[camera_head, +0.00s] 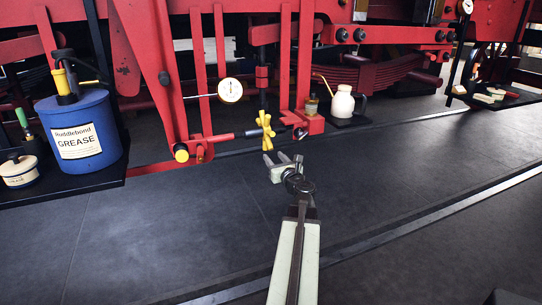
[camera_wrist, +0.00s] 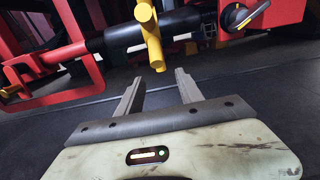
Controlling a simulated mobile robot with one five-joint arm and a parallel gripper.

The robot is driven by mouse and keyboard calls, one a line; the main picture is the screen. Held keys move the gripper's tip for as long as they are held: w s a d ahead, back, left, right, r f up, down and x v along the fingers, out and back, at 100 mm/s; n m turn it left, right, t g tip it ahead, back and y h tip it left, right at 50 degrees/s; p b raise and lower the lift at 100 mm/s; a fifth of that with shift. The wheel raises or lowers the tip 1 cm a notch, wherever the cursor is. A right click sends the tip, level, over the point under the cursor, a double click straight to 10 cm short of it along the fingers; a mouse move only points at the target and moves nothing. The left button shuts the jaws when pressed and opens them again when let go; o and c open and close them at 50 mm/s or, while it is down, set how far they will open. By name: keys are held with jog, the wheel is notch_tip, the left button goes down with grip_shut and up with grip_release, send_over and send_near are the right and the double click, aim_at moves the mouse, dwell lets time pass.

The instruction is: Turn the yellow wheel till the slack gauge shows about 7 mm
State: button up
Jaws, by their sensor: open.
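The yellow wheel (camera_head: 265,131) sits on a dark and red rod of the red frame, with several stubby spokes. In the wrist view the yellow wheel (camera_wrist: 150,34) shows edge-on in front of the black part of the rod. A round white dial gauge (camera_head: 230,91) is mounted to its upper left; its reading is too small to tell. My gripper (camera_head: 283,160) is just below and to the right of the wheel. In the wrist view my gripper (camera_wrist: 158,90) is open and empty, its two fingers pointing toward the wheel, with a gap between them and it.
A blue grease drum (camera_head: 82,140) stands on a dark shelf at left, beside a small tin (camera_head: 19,171). A black knob (camera_wrist: 236,16) is right of the wheel. The dark floor in front is clear.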

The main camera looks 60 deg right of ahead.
aim_at(271, 134)
jog(key=r+p, duration=0.3)
jog(key=s+a+r+p, duration=0.1)
jog(key=r+p, duration=0.2)
jog(key=s+r+p, duration=0.1)
jog(key=r+p, duration=0.2)
jog(key=shift+a+r, duration=0.15)
jog(key=shift+a, duration=0.15)
jog(key=x, duration=0.6)
jog(key=shift+d+f, duration=0.1)
jog(key=shift+f, duration=0.25)
grip_shut()
jog(key=shift+f+b, duration=0.15)
jog(key=shift+b, duration=0.2)
dwell(0.4)
